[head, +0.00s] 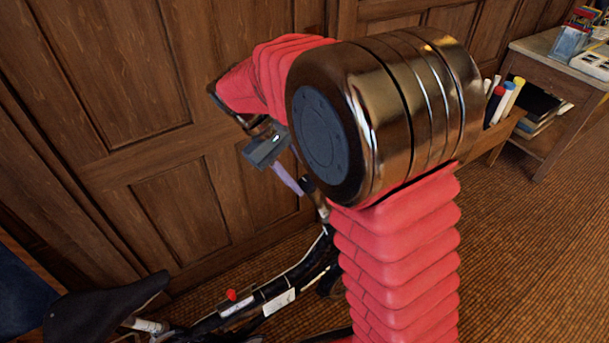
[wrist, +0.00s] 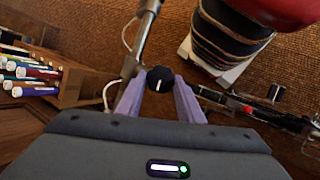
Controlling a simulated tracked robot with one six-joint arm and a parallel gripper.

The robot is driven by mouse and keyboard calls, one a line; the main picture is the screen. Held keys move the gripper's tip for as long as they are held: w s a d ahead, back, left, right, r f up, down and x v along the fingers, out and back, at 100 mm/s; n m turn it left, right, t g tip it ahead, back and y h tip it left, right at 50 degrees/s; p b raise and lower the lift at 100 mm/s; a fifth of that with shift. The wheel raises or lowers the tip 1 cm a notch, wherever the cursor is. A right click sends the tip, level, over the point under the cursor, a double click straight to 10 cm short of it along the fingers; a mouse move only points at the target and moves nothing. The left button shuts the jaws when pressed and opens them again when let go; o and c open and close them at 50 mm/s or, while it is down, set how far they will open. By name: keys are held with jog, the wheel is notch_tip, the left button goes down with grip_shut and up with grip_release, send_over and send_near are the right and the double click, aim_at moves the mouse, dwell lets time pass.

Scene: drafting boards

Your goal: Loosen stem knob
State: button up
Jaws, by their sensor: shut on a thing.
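The stem knob (wrist: 160,79) is a round black knob with a white line on its face, at the upper middle of the wrist view. My gripper (wrist: 159,88) has two pale purple fingers, one on each side of the knob, and is shut on it. In the head view my gripper (head: 299,187) reaches down to the black knob (head: 307,184) at the top of a bicycle's stem. My arm hides part of the bicycle there. The bicycle (head: 275,289) has a dark frame with a white label.
A small red knob (head: 231,295) sits on the bicycle frame, and a dark saddle (head: 105,308) is at lower left. Wood panelling (head: 120,80) stands close behind. A wooden holder with markers (wrist: 72,83) and a side table (head: 560,75) are to the side.

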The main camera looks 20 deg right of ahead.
jog(key=shift+a+n+t+h, duration=0.2)
jog(key=shift+n+t+h, duration=0.2)
jog(key=shift+n, duration=1.4)
jog(key=o, duration=1.1)
jog(key=shift+c, duration=0.2)
jog(key=v, duration=1.3)
jog(key=shift+a+r, duration=0.2)
jog(key=shift+r, duration=0.05)
